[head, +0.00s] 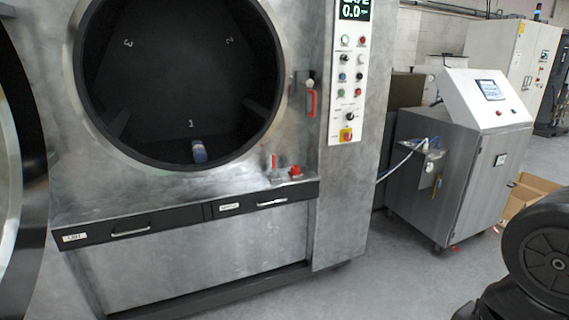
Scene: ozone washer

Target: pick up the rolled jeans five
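A small rolled bundle (199,152), blue with a pale top, stands at the bottom front of the dark washer drum, below the number 1. It may be rolled jeans, but it is too small to tell which. No other roll shows clearly in the drum. My gripper is not in view. A dark rounded part at the lower right looks like a link of my own arm.
The steel washer (200,265) has its round opening uncovered, with drawers (140,229) below and a control panel (347,80) beside it. A steel console cabinet (450,165) stands at right, near a cardboard box (528,192). The grey floor (390,285) between is clear.

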